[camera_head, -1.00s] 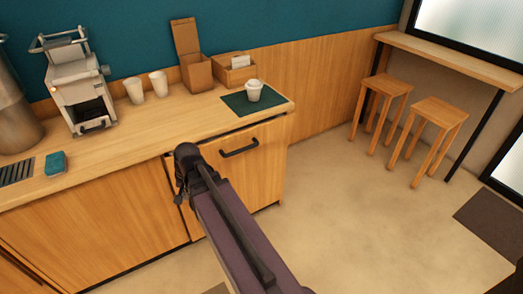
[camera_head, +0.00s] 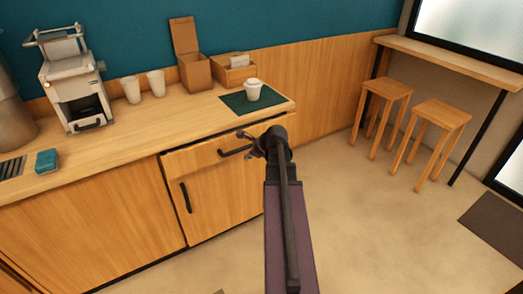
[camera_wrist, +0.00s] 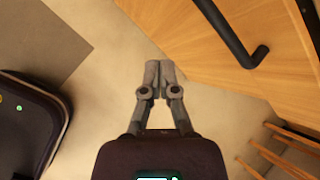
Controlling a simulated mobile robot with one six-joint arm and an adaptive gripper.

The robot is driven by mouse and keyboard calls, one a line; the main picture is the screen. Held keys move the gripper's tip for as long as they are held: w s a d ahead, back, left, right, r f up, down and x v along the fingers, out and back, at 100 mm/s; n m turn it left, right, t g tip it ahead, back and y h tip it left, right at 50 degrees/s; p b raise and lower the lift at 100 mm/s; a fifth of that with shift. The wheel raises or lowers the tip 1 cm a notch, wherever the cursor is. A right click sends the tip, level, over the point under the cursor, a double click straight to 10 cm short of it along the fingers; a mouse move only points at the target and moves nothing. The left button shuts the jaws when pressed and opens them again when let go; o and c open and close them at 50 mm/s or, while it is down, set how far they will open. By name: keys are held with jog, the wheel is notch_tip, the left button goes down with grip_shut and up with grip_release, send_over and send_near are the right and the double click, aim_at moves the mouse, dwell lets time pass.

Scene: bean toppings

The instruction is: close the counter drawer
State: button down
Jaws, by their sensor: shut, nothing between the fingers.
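The counter drawer (camera_head: 203,157) is the wooden front under the right end of the counter, with a black bar handle (camera_head: 237,151). A dark gap shows along its top edge, and it seems to stand out a little. In the wrist view the wooden front (camera_wrist: 205,55) fills the upper right, with a black handle (camera_wrist: 232,35) on it. My gripper (camera_head: 252,148) is near the handle's right end in the head view and covers part of the front. In the wrist view my gripper (camera_wrist: 152,72) is shut and empty, with its fingertips apart from the handle.
A cabinet door (camera_head: 220,200) with its own black handle is below the drawer. A lidded cup (camera_head: 253,90) stands on a green mat (camera_head: 235,103) on the counter (camera_head: 130,130) above. Two stools (camera_head: 437,125) stand at the right. The floor in front is clear.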

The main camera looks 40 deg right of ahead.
jog(key=s+d+m+t+h+b, duration=0.1)
jog(key=s+d+m, duration=0.1)
jog(key=d+m, duration=0.2)
jog(key=s+d+m+t+h+b, duration=0.1)
jog(key=s+d+m, duration=0.2)
jog(key=d, duration=0.6)
jog(key=shift+s+m, duration=0.2)
jog(key=shift+m, duration=0.3)
jog(key=shift+w+f, duration=0.1)
jog(key=shift+f, duration=0.05)
jog(key=w+f+b, duration=0.5)
jog(key=w, duration=0.6)
jog(key=shift+w+d+f, duration=0.15)
jog(key=shift+w+f, duration=0.05)
jog(key=shift+w, duration=0.05)
